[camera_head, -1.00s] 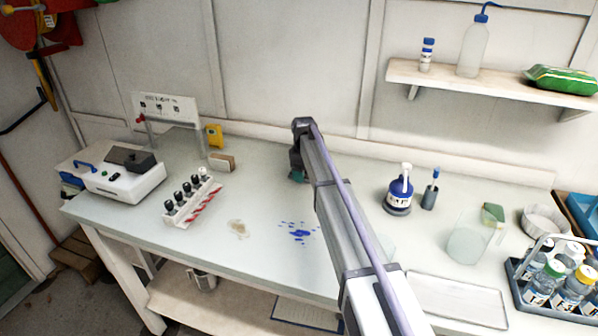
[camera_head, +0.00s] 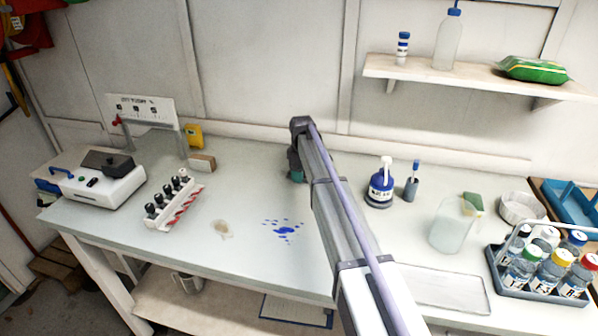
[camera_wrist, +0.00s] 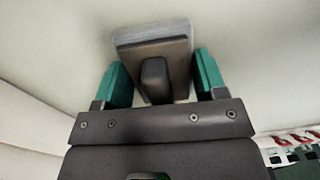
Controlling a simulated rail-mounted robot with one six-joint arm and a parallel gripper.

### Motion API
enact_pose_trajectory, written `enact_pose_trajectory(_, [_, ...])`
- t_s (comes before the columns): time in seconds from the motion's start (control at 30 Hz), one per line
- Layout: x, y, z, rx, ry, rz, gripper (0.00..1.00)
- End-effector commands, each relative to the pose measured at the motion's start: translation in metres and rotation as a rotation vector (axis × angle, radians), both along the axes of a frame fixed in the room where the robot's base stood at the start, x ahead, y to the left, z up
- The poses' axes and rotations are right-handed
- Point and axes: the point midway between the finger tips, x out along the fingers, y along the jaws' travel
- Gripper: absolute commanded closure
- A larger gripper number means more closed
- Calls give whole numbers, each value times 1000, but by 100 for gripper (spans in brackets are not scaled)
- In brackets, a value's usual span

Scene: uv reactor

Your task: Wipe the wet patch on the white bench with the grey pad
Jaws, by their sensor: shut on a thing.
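My gripper (camera_head: 297,168) is over the rear middle of the white bench (camera_head: 265,185). In the wrist view its teal fingers (camera_wrist: 163,75) are on either side of the dark handle of the grey pad (camera_wrist: 152,38), and it is shut on it. The pad's underside is hidden, and I cannot tell whether it touches the bench. A blue spattered patch (camera_head: 285,230) lies in front of my gripper. A smaller brownish patch (camera_head: 222,229) lies left of it. I cannot tell which of these is the wet patch; my arm hides part of the bench.
A rack of dark-capped vials (camera_head: 172,199) and a white device (camera_head: 95,185) stand on the left. A pump bottle (camera_head: 380,184), a clear jug (camera_head: 453,228), a flat tray (camera_head: 445,290) and a bottle carrier (camera_head: 540,275) stand on the right.

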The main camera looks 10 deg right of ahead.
Motion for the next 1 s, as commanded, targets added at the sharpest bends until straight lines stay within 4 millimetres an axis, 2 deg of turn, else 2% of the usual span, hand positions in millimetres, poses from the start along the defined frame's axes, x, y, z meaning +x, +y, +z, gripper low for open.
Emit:
enact_pose_trajectory(0.13, [0,0,11,0,0,0,54])
enact_pose_trajectory(0.5, [0,1,61,1,-1,0,54])
enact_pose_trajectory(0.83, [0,1,61,1,-1,0,54])
enact_pose_trajectory(1.0, [0,1,78,1,-1,0,54])
